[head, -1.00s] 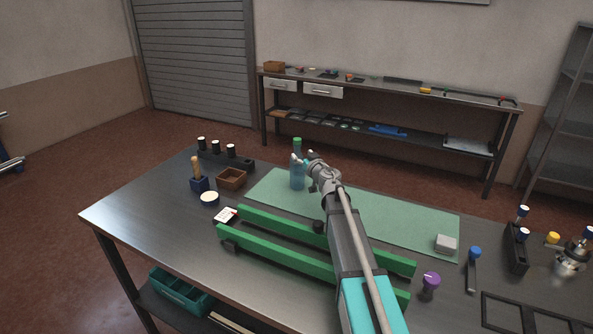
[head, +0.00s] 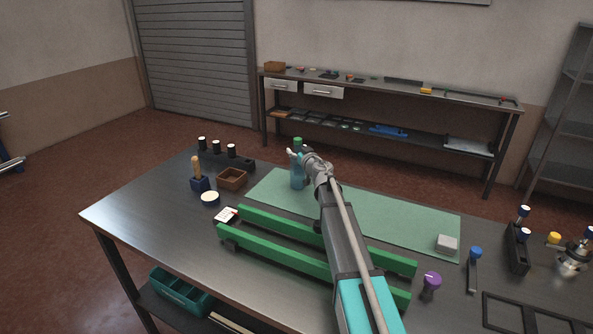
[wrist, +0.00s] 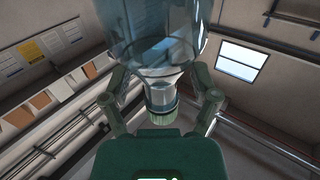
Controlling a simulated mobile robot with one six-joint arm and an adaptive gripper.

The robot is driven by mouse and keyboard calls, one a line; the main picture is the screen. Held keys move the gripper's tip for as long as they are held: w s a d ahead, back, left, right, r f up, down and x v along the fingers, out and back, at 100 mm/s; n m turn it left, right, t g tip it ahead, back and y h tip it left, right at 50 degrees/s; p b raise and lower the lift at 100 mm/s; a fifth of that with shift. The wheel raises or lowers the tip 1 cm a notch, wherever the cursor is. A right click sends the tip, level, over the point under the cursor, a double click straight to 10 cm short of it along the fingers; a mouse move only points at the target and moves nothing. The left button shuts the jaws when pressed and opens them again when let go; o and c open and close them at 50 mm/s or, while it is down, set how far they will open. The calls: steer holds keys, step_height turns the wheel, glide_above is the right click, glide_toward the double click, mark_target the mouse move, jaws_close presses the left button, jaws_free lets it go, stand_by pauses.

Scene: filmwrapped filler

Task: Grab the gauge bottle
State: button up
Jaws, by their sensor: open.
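The gauge bottle (head: 297,180) is clear blue with a green cap. It stands upright on the green mat (head: 400,216) toward the back of the workbench. My gripper (head: 296,157) is at the bottle's upper part, just below the cap, and partly covers it. In the wrist view, the bottle (wrist: 160,50) appears with its neck and cap pointing down the picture, between the two fingers of my gripper (wrist: 159,82). The fingers are open, one on each side of the neck. I cannot tell whether either touches it.
Green rails (head: 300,232) lie in front of the mat, under my arm. A brown box (head: 232,179), a blue holder (head: 200,184) and a round tin (head: 210,199) stand to the left. A grey block (head: 446,243) sits on the mat's right end.

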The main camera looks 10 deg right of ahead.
mark_target(300, 143)
steer(key=shift+c, duration=0.3)
jaws_close()
steer(key=shift+r, duration=0.15)
stand_by(0.3)
step_height(300, 143, up, 3)
steer(key=p, duration=0.3)
steer(key=s+d+r+p, duration=0.7)
steer(key=s+r+p, duration=0.2)
steer(key=s+p, duration=0.1)
steer(key=shift+s+d+r, duration=0.25)
steer(key=shift+s+r, duration=0.1)
steer(key=shift+s, duration=0.55)
